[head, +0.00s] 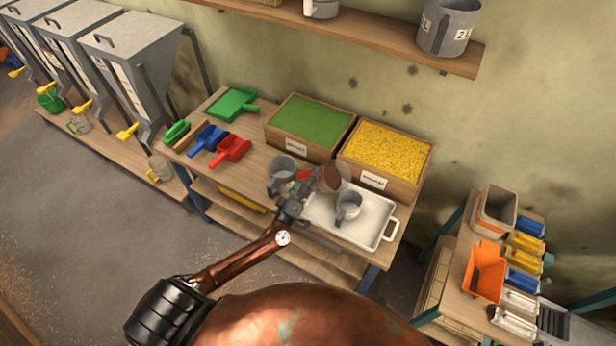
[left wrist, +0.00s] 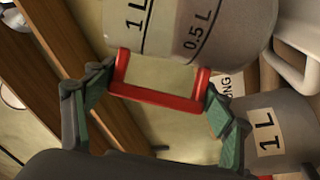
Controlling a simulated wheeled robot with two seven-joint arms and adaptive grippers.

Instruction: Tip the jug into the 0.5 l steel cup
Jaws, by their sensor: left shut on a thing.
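The jug (head: 342,170) is clear, with a red handle and brown contents showing in it. My left gripper (head: 296,205) is shut on the red handle, which shows between the fingers in the left wrist view (left wrist: 157,95). The jug's wall there (left wrist: 180,30) reads 1 L and 0.5 L. The jug is held above the tray's back left part; its exact tilt is hard to tell. A small steel cup (head: 348,204) stands in the white tray, its label unreadable. A larger steel cup (head: 283,170) stands on the table left of the jug. A cup marked 1 L (left wrist: 280,125) shows in the left wrist view.
The white tray (head: 388,238) lies at the table's right end. Bins of green (head: 310,122) and yellow (head: 388,150) grains stand behind it. Blue (head: 207,138), red (head: 231,150) and green (head: 234,103) scoops lie to the left. A side rack with an orange bin (head: 486,270) stands right.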

